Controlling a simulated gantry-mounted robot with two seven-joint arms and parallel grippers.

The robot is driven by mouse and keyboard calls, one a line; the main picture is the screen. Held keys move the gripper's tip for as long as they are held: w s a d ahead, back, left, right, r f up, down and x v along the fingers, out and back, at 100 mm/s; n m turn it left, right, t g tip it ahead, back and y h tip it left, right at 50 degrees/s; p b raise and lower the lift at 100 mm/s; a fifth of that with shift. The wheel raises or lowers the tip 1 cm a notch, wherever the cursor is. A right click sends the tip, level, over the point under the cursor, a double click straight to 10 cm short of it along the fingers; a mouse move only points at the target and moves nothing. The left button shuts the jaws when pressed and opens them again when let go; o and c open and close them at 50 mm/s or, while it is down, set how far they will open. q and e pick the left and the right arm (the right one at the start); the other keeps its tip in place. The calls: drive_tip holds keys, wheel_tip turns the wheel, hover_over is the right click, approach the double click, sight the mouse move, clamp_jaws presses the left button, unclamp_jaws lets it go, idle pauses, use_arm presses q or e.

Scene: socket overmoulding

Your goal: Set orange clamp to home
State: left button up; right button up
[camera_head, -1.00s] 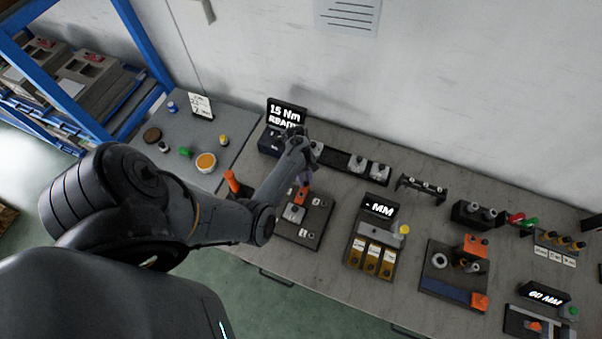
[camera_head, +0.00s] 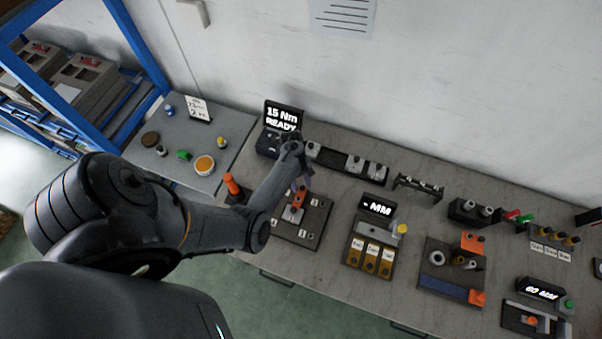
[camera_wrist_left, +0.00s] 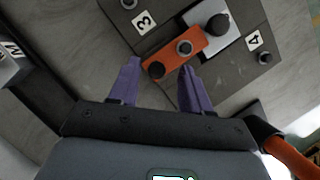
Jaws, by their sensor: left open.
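The orange clamp (camera_wrist_left: 174,53) is a short bar with a dark knob near one end and a round grey bolt in its middle. It lies on a dark plate (camera_wrist_left: 120,15) beside a light metal block (camera_wrist_left: 213,35) that carries a black knob. In the head view the clamp (camera_head: 299,197) shows just below my left gripper (camera_head: 305,183). In the wrist view my left gripper (camera_wrist_left: 158,82) is open, its two purple fingers pointing at the clamp's dark-knob end. Whether the fingers touch the clamp I cannot tell. My right gripper is not in view.
Number labels 3 (camera_wrist_left: 143,22) and 4 (camera_wrist_left: 254,40) are on the plate. An orange-handled tool (camera_head: 232,185) stands left of the plate. A display (camera_head: 284,117) reading 15 Nm READY stands behind. A gauge station (camera_head: 376,207) stands to the right.

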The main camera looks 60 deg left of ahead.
use_arm(q)
drive_tip(key=v, duration=1)
drive_tip(key=shift+r, duration=0.15)
